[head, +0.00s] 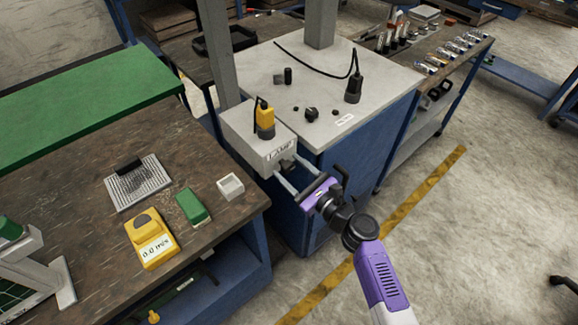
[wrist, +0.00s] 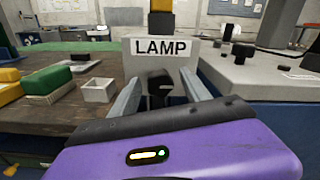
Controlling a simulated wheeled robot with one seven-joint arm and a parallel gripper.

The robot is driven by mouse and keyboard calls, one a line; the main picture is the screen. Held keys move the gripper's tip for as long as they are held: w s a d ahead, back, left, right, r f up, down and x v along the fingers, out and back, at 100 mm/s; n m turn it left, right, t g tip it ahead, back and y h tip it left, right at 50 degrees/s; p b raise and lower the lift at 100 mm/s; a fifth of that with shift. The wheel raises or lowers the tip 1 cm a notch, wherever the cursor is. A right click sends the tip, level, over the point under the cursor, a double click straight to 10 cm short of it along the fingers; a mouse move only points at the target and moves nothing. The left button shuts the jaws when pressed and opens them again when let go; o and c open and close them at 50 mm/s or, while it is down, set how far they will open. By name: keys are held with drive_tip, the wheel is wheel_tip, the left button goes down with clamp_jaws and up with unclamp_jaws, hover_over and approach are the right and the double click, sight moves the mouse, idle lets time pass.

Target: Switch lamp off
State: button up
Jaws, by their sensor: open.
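A pale grey box with a LAMP label (head: 250,145) stands at the corner of the grey-topped blue cabinet. It also shows in the wrist view, with its LAMP front (wrist: 150,50) facing me. A black switch knob (wrist: 159,84) sticks out from the front of the box, below the label. My gripper (wrist: 161,76) is open, with one finger on each side of the knob. In the head view my gripper (head: 286,169) reaches the front face of the box. I cannot tell whether either finger touches the knob.
The cabinet top (head: 375,85) carries black knobs and a cabled black plug (head: 353,88). Open floor lies at right.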

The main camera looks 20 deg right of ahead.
drive_tip(key=shift+w+a, duration=0.15)
drive_tip(key=shift+w, duration=0.25)
clamp_jaws()
